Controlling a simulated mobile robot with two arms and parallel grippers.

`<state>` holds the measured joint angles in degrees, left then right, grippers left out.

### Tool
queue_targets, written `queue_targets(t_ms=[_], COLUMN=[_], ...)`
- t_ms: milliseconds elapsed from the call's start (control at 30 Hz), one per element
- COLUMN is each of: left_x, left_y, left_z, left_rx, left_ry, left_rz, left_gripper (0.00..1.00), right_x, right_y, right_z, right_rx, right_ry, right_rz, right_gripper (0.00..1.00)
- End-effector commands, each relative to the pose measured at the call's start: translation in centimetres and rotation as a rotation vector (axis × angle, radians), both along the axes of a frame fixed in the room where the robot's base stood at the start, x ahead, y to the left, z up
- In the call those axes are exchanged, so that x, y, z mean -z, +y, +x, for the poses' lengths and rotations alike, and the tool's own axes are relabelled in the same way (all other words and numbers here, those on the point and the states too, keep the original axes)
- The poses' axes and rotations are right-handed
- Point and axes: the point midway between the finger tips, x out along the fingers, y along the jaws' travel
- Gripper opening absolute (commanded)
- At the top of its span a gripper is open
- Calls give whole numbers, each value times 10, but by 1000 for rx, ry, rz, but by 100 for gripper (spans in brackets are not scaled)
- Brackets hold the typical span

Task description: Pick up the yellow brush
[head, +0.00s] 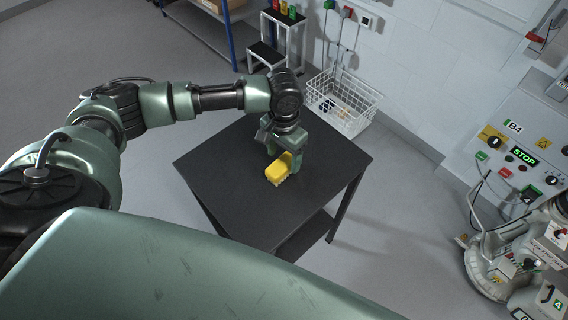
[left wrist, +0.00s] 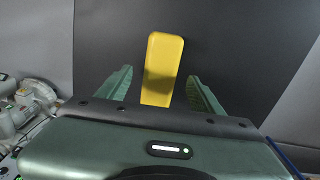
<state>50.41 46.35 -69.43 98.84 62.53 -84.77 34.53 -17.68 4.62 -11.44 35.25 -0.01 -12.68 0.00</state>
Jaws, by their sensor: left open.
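The yellow brush (head: 279,169) lies on the black table (head: 220,167), near its middle, with pale bristles at its lower edge. My left gripper (head: 286,152) is at the brush, pointing down from above and hiding its far end in the head view. In the left wrist view, the brush (left wrist: 163,68) lies between the two green fingers of my left gripper (left wrist: 162,90). The fingers are open, with a gap on each side of the brush. The near end of the brush is hidden behind the gripper body. My right gripper is not in view.
A white wire basket (head: 342,104) stands on the floor behind the table. A control panel (head: 522,150) with a green STOP display is at the right, with a machine (head: 510,258) below it. The tabletop around the brush is bare.

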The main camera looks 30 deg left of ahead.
Motion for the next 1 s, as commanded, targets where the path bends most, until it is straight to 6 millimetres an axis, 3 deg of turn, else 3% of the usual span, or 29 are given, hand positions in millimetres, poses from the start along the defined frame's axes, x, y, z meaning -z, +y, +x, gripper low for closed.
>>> queue_targets(t_ms=[200, 467, 567, 700, 733, 1000], left_x=[29, 33, 33, 33, 33, 32], left_y=[0, 0, 0, 0, 0, 0], left_z=[-1, -1, -1, -1, -1, 0], left_rx=[2, 3, 3, 3, 3, 3], left_ry=[1, 0, 0, 0, 0, -1], left_rz=[0, 0, 0, 0, 0, 0], left_gripper=[66, 66, 44, 5, 0, 0], right_x=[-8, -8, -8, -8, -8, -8], right_y=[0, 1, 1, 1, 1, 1], right_z=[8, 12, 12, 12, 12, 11], right_rx=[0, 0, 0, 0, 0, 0], right_ry=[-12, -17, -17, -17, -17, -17], right_rz=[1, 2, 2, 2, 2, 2], right_gripper=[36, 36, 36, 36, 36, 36])
